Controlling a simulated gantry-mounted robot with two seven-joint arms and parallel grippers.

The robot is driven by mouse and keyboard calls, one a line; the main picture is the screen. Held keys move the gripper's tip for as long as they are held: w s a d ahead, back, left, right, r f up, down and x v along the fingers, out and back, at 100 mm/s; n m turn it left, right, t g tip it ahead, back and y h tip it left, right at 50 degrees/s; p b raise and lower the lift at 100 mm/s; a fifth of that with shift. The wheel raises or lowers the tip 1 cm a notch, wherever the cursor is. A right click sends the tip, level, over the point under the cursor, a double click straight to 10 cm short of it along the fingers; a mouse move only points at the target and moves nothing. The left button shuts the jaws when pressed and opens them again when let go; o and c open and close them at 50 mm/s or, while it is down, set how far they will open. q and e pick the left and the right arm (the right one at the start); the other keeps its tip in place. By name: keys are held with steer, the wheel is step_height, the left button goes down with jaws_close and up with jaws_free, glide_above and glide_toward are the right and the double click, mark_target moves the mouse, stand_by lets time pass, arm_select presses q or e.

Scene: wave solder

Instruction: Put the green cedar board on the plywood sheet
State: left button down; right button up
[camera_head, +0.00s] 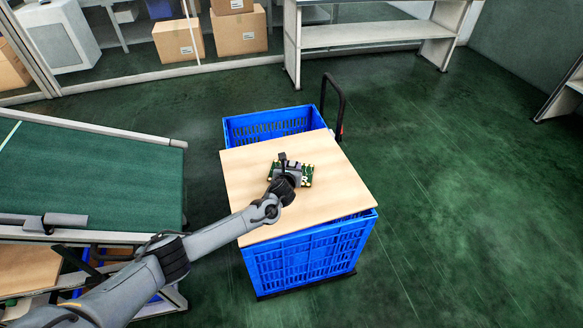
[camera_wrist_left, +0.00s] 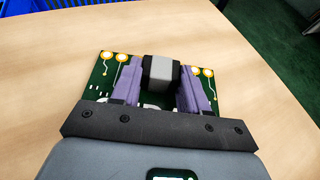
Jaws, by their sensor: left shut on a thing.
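The green board (camera_head: 306,174), a circuit board with gold-ringed corner holes, is at the middle of the plywood sheet (camera_head: 242,168). The sheet lies across the top of a blue crate (camera_head: 310,254). My left gripper (camera_head: 287,166) is over the board, its arm reaching in from the lower left. In the left wrist view, its two purple fingers (camera_wrist_left: 160,82) are shut on a grey and black block that stands up from the board (camera_wrist_left: 105,68). The board looks level and close to the sheet; I cannot tell whether it touches. My right gripper is not in view.
A green conveyor (camera_head: 90,180) with a metal rail stands at the left. A black handle (camera_head: 340,100) rises behind the crate. Shelving (camera_head: 365,35) and cardboard boxes (camera_head: 238,33) are at the back. The floor at the right is clear.

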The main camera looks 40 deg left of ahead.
arm_select(q)
steer(key=shift+f, duration=0.3)
steer(key=shift+c, duration=2.4)
jaws_free()
steer(key=shift+s, duration=0.1)
steer(key=shift+s+d+r, duration=0.15)
steer(key=shift+s+r, duration=0.05)
steer(key=shift+r, duration=0.05)
steer(key=p+v, duration=0.6)
steer(key=v, duration=0.2)
steer(key=shift+s+d+r, duration=0.1)
steer(key=shift+s+d, duration=0.05)
steer(key=shift+s, duration=0.2)
steer(key=shift+s+d+r, duration=0.15)
steer(key=shift+s+d, duration=0.15)
steer(key=shift+s, duration=0.25)
